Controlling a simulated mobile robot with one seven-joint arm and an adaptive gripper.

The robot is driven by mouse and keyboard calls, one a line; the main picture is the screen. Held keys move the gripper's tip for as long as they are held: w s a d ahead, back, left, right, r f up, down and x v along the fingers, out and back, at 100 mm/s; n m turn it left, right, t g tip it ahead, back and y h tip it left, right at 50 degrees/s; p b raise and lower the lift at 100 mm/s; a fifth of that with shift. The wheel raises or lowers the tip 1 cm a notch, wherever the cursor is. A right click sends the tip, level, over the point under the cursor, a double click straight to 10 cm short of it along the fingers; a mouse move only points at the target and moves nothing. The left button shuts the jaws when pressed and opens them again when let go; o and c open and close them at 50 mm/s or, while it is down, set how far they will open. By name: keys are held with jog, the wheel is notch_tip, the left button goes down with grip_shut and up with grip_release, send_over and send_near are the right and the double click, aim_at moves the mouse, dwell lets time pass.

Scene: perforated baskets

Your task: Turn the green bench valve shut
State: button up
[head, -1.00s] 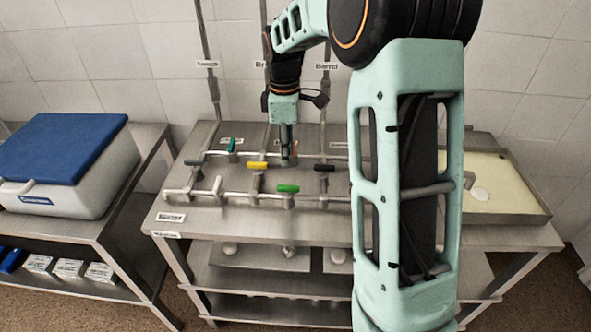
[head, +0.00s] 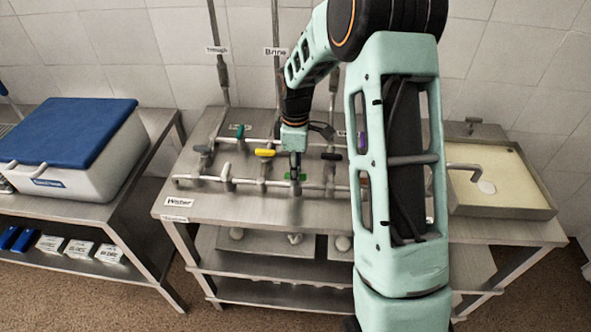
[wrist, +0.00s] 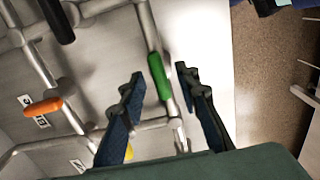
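The green valve handle (head: 303,177) sits on the front pipe of the bench, mostly hidden behind my gripper (head: 295,172) in the head view. In the wrist view the green handle (wrist: 160,77) shows clearly, lying roughly along its pipe. My gripper (wrist: 160,71) points down over it, with its two dark fingers apart and the handle between them in the picture. I see no finger touching the handle. How far the fingertips are above it is hard to tell.
Nearby are a yellow handle (head: 265,153), a black handle (head: 331,156), a white handle (head: 226,172) and a teal handle (head: 240,131). An orange handle (wrist: 43,107) shows in the wrist view. A sink basin (head: 500,205) is right; a blue-lidded box (head: 70,130) is left.

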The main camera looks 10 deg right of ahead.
grip_shut()
jog(key=shift+m, duration=0.4)
jog(key=shift+m+b, duration=0.7)
jog(key=shift+m, duration=0.3)
jog(key=m+b, duration=0.1)
jog(key=m, duration=0.3)
jog(key=shift+m+b, duration=0.3)
jog(key=m+b, duration=0.1)
jog(key=m, duration=0.9)
jog(key=shift+b, duration=0.35)
jog(key=shift+m, duration=0.4)
